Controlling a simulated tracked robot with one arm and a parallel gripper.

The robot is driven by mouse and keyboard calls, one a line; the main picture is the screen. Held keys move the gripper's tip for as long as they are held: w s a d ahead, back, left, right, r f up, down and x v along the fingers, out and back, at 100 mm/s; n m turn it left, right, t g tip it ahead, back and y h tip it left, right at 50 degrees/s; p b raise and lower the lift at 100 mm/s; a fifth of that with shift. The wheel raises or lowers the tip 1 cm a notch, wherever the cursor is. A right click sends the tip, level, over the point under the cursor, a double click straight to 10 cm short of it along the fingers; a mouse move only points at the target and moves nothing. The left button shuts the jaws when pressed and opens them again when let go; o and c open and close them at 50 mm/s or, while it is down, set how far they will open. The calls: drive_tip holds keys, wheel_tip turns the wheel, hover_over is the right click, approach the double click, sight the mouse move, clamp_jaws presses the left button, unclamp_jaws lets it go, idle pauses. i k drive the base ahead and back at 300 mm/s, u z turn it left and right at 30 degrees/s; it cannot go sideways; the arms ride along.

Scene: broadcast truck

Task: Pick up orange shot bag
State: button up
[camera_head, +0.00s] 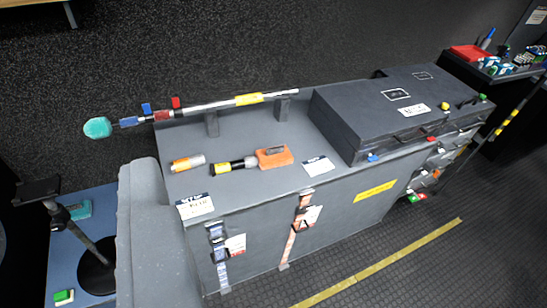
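The orange shot bag (285,159) lies on top of the grey cabinet (240,187), near the middle of the view. A dark grey piece, perhaps its handle or strap, shows on its upper face. A black and yellow cylinder (228,166) lies just left of the bag, its end close to or touching it; I cannot tell which. My gripper does not show in this view, and nothing visibly holds the bag.
A boom pole (220,104) with a teal tip rests on two supports behind the bag. A dark case (380,112) stands to the right. An orange and white cylinder (188,163) lies left. A white label (318,166) sits at the cabinet's front edge. Floor in front is open.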

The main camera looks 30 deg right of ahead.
sight(268, 158)
drive_tip(key=u, duration=0.2)
drive_tip(key=k, duration=0.4)
drive_tip(key=z, duration=0.85)
drive_tip(key=i, duration=1.55)
drive_tip(key=u, duration=0.6)
